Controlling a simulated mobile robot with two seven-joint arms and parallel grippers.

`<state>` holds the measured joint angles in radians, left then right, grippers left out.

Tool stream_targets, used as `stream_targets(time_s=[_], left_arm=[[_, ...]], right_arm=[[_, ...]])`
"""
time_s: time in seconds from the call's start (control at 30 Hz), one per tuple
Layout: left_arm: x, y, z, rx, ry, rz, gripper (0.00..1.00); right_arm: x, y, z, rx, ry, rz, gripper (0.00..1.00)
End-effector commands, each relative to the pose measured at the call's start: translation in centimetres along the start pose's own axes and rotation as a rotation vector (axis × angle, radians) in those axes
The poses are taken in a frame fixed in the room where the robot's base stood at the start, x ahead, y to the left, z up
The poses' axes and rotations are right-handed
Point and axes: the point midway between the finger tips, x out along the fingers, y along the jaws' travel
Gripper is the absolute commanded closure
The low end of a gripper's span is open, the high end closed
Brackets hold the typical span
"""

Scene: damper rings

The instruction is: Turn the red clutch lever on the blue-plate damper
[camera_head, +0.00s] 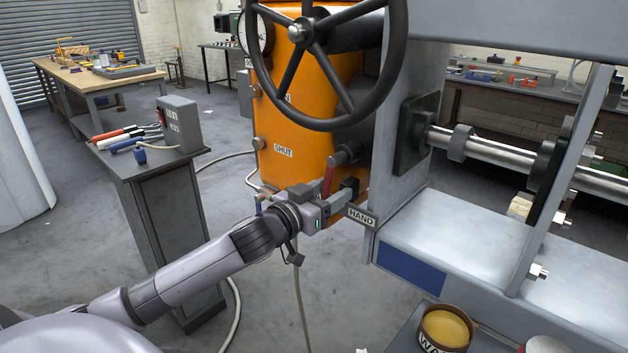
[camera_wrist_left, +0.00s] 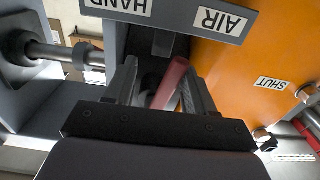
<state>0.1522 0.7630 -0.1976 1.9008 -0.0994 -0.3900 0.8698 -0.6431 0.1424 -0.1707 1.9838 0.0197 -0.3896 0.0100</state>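The red clutch lever (camera_head: 328,180) stands at the side of the orange damper body (camera_head: 300,120), just above the HAND label (camera_head: 361,217). A blue plate (camera_head: 412,270) is on the front of the grey frame. My left gripper (camera_head: 345,196) reaches in from the left at the lever. In the left wrist view the red lever (camera_wrist_left: 169,84) lies slanted between the two fingers of my left gripper (camera_wrist_left: 161,85). A gap shows between it and the left finger; it is close to the right finger, and contact is unclear. My right gripper is out of view.
A black handwheel (camera_head: 330,50) overhangs the lever. A grey pedestal (camera_head: 165,220) with coloured-handled tools stands left of my arm. A tin of yellow stuff (camera_head: 445,328) sits at the front right. In the left wrist view a HAND/AIR plate (camera_wrist_left: 180,18) lies beyond the fingers.

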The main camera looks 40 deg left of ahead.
Motion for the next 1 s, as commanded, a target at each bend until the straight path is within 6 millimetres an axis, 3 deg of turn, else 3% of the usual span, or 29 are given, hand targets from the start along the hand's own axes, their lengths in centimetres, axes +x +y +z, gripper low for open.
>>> stream_targets(time_s=[0.4, 1.0], left_arm=[[-0.1, 0.2, 0.0, -0.005, 0.0, 0.004, 0.49], [-2.0, 0.1, 0.0, -0.005, 0.0, 0.003, 0.49]], right_arm=[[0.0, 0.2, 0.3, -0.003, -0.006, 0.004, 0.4], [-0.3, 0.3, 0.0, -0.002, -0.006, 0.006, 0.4]])
